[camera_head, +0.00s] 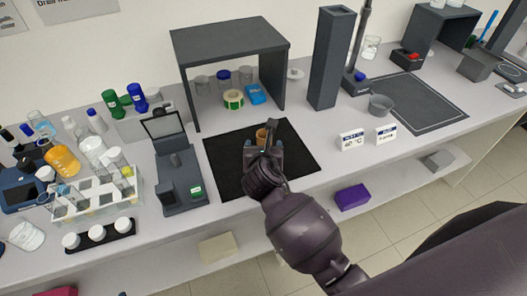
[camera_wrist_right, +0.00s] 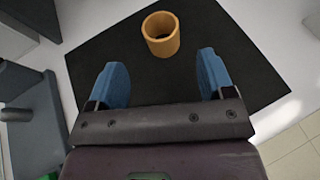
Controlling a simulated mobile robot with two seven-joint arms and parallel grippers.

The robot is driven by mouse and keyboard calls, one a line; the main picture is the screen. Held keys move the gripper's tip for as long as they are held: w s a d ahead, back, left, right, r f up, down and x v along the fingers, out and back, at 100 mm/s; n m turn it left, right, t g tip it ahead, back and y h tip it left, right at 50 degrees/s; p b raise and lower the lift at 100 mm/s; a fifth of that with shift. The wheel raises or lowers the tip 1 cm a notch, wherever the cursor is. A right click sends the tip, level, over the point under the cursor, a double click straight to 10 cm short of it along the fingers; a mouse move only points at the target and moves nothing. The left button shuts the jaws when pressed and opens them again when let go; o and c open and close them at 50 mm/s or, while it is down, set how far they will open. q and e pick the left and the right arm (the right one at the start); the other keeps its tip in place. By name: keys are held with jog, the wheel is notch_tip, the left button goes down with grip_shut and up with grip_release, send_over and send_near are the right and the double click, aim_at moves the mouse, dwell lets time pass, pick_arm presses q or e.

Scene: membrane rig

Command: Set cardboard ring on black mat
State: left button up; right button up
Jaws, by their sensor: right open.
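The cardboard ring (camera_wrist_right: 161,34), an orange-brown short tube, stands upright on the black mat (camera_wrist_right: 245,75) in the right wrist view. In the head view the ring (camera_head: 261,136) is partly hidden behind my right gripper (camera_head: 264,147), and the black mat (camera_head: 227,168) lies on the bench below the grey shelf. My right gripper, with blue fingertips, is open and empty in the right wrist view (camera_wrist_right: 165,80). The ring stands just beyond the fingertips, apart from them. My left gripper is not seen.
A grey shelf stand (camera_head: 229,37) rises behind the mat, with a green-and-white tape roll (camera_head: 233,99) and a blue packet (camera_head: 256,94) beneath it. A dark device (camera_head: 178,170) stands left of the mat. Small label signs (camera_head: 352,141) stand to its right.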

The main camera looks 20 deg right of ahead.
jog(key=shift+v, duration=1.8)
jog(key=shift+d, duration=0.1)
jog(key=shift+s+d+f+m, duration=0.2)
jog(key=shift+s+d+m, duration=0.1)
jog(key=shift+m, duration=0.1)
jog(key=s+d+m+g, duration=0.1)
jog(key=s+m, duration=0.1)
jog(key=s+d+f+m+g, duration=0.1)
jog(key=s+d+m, duration=0.1)
jog(key=m, duration=0.1)
jog(key=s+d+f+m, duration=0.1)
jog(key=s+m, duration=0.1)
jog(key=m, duration=0.1)
jog(key=shift+d+f+g, duration=0.25)
jog(key=shift+g, duration=0.15)
jog(key=s+d+m+g+y, duration=0.2)
jog(key=s+d+m+g, duration=0.1)
jog(key=s+m, duration=0.8)
jog(key=s+d+m+g+y, duration=0.2)
jog(key=s+d+m+g, duration=0.1)
jog(key=s+m, duration=0.8)
jog(key=w+f+t+b, duration=0.1)
jog(key=w+f+t, duration=0.6)
jog(key=f, duration=0.5)
jog(key=shift+w+t+y, duration=0.3)
jog(key=shift+w+t, duration=0.1)
jog(key=shift+w, duration=0.45)
